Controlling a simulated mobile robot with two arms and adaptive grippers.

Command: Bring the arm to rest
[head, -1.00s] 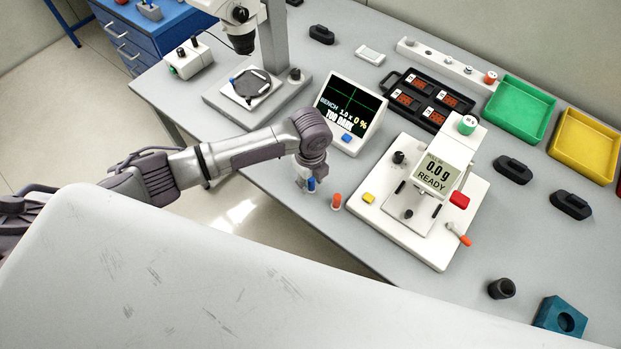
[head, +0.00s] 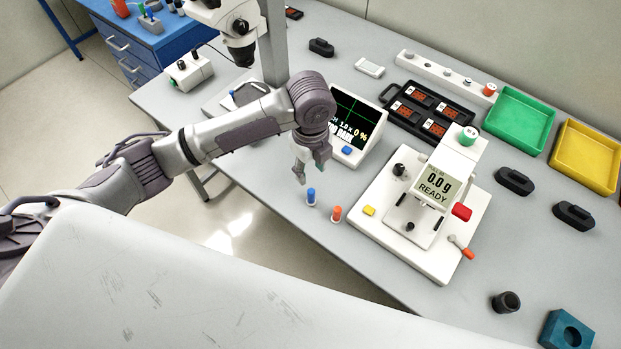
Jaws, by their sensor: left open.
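My left arm reaches in from the left over the front edge of the bench. My left gripper (head: 307,168) points down with its fingers apart and nothing visible between them. It hangs a little above and behind a small blue-capped vial (head: 311,197), clear of it. An orange-capped vial (head: 336,214) stands just to the right of the blue one. The gripper and wrist cover part of the small screen (head: 360,118). My right gripper is not in view.
The white pull tester (head: 373,233) reading 0.0 g READY stands right of the vials. The microscope (head: 273,45) is behind my arm. A black tray (head: 396,119), green bin (head: 520,117) and yellow bin (head: 588,155) lie at the back. A teal block (head: 565,330) sits front right.

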